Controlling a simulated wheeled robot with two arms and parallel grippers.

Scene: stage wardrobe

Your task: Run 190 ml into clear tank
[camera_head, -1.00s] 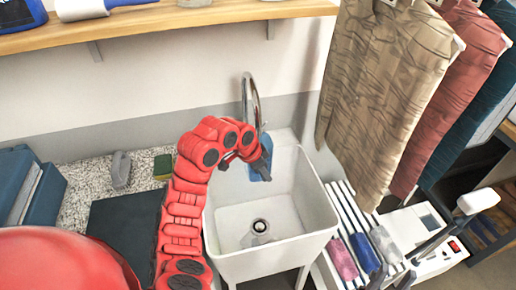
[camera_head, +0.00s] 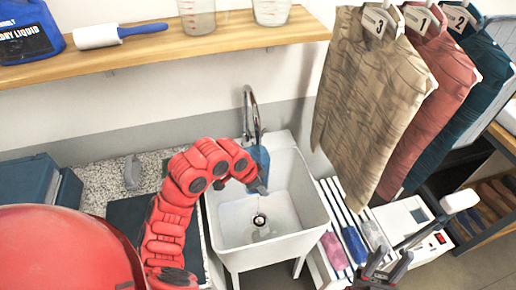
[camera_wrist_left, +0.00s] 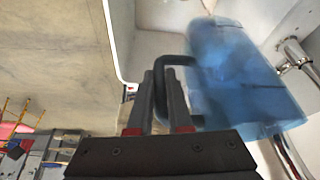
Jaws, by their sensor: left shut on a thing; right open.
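A see-through blue tank (camera_head: 262,158) is over the back of the white sink (camera_head: 238,232), close below the spout of the curved metal tap (camera_head: 248,108). My left gripper (camera_head: 259,186) is at its front side. In the left wrist view my left gripper (camera_wrist_left: 162,82) is shut on the dark handle of the blue tank (camera_wrist_left: 245,75), which looks tilted there. I cannot make out a water stream or a water level. My right gripper (camera_head: 392,262) is open and empty at the lower right, away from the sink.
Two clear measuring jugs (camera_head: 197,18) (camera_head: 271,10), a lint roller (camera_head: 98,36) and a blue liquid bottle (camera_head: 30,32) stand or lie on the shelf (camera_head: 165,44).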

